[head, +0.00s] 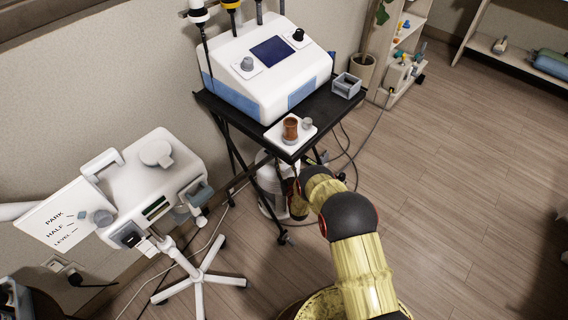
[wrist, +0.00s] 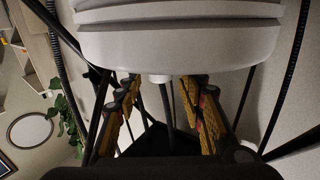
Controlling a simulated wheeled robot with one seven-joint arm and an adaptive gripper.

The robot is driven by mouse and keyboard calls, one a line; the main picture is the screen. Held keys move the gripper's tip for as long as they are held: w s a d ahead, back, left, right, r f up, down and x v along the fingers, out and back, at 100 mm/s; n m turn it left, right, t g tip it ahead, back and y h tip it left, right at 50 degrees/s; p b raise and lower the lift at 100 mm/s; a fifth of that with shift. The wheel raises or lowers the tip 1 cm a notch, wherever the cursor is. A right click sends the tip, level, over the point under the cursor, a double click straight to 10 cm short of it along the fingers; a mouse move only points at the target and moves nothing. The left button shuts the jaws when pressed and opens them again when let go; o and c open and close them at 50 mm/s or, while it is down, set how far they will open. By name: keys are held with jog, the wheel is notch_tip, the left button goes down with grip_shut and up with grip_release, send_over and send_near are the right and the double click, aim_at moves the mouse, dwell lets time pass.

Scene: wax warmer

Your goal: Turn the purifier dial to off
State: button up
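A white rounded body (wrist: 180,45) fills the top of the wrist view; it may be the purifier. In the head view a white cylinder (head: 270,205) stands on the floor under the black cart, partly hidden by the cart and my arm. I cannot make out a purifier dial for certain. My gripper (wrist: 165,108) is open in the wrist view, with its yellow fingers apart and the white body just beyond their tips. A short pale stub (wrist: 158,78) shows under the body between the fingers.
A white wheeled stand (head: 155,190) is at left. Cables lie around the cart. Floor at right is clear.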

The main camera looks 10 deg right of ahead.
jog(key=shift+o, duration=0.2)
jog(key=shift+s, duration=0.1)
jog(key=s, duration=1.1)
jog(key=shift+s, duration=0.4)
jog(key=shift+d, duration=0.1)
